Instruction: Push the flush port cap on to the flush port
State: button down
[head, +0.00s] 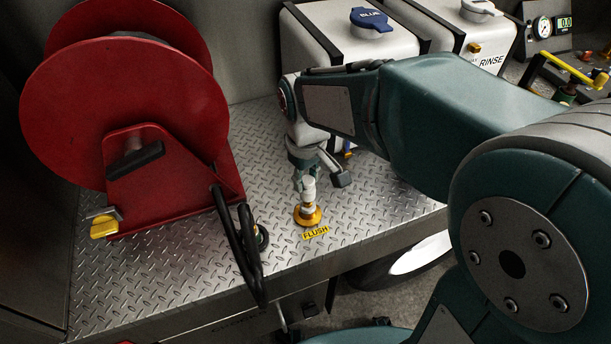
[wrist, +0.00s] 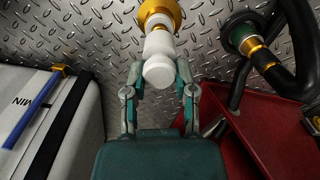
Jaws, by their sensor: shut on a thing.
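The white flush port cap (wrist: 159,74) sits between the two fingers of my gripper (wrist: 158,67) in the wrist view, and the gripper is shut on it. The flush port, with its brass base (wrist: 160,10), stands right beyond the cap. In the head view my gripper (head: 309,172) points down above the port's brass base (head: 308,216), with the white cap (head: 309,186) under it. The cap lines up roughly with the port and looks close to or touching its top. I cannot tell whether it is seated.
A yellow FLUSH label (head: 316,232) lies in front of the port on the diamond-plate deck (head: 180,270). A red hose reel (head: 125,100) stands left, with a black hose (head: 243,245) near the port. White tanks (head: 335,40) stand behind. The deck's front edge is near.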

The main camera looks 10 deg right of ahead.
jog(key=shift+f, duration=1.45)
jog(key=shift+c, duration=1.7)
grip_release()
notch_tip(320, 180, up, 12)
jog(key=shift+f, duration=0.1)
